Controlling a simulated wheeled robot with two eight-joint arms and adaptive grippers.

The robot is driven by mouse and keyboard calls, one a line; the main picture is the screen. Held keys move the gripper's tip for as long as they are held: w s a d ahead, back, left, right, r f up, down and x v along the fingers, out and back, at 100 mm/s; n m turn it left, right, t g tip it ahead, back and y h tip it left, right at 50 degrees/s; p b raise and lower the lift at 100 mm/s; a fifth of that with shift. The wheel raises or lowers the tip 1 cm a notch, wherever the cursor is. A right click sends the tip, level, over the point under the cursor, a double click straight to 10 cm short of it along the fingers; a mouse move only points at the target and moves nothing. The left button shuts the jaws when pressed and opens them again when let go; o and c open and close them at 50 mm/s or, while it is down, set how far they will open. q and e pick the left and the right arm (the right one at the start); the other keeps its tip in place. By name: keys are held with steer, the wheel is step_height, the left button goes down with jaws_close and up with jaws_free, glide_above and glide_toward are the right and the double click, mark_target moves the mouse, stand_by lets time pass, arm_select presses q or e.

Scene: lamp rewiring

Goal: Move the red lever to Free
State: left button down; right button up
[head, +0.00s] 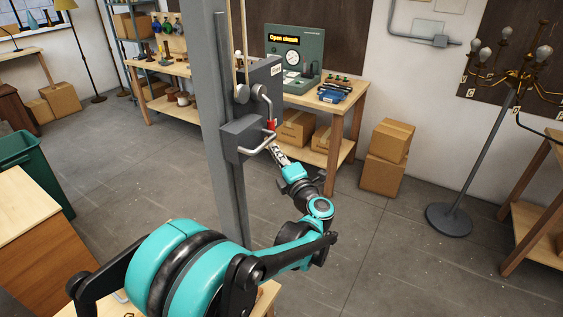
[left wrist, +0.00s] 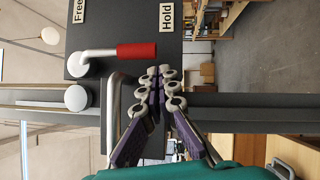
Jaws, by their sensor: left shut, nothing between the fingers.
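The red lever has a pale bent rod and a red grip (head: 270,126), on a dark grey box fixed to a grey post. In the left wrist view its red grip (left wrist: 137,50) points right from its round pivot, toward the Hold label (left wrist: 166,15). The Free label (left wrist: 78,12) is at the pivot's end, farther from the grip. My left gripper (left wrist: 161,72) is shut and empty, its fingertips just beside the grip; I cannot tell if they touch it. In the head view the left gripper (head: 276,150) is just below the grip. My right gripper is not in view.
A pale U-shaped bar (head: 262,143) sticks out of the box below the lever, close to my fingers. Behind stands a workbench (head: 347,104) with a green console (head: 309,50). Cardboard boxes (head: 386,155) and a lamp stand (head: 449,219) are to the right, with clear floor between.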

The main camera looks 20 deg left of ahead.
arm_select(q)
steer(key=shift+x, duration=1.35)
steer(key=shift+w+d+n+b, duration=0.1)
steer(key=shift+w+n+b, duration=0.3)
steer(key=shift+w+b, duration=0.1)
steer(key=shift+w+y, duration=0.1)
steer(key=shift+y, duration=0.2)
steer(key=w+d+r+n+g+y+p, duration=0.1)
steer(key=w+r+n+g+y, duration=0.3)
steer(key=w+n, duration=0.3)
steer(key=w+d+r+n+g+y+p, duration=0.1)
steer(key=w+r+n+y, duration=0.4)
steer(key=n, duration=0.8)
steer(key=shift+w+r+g+p, duration=0.7)
steer(key=shift+w+g, duration=0.7)
steer(key=shift+w, duration=0.25)
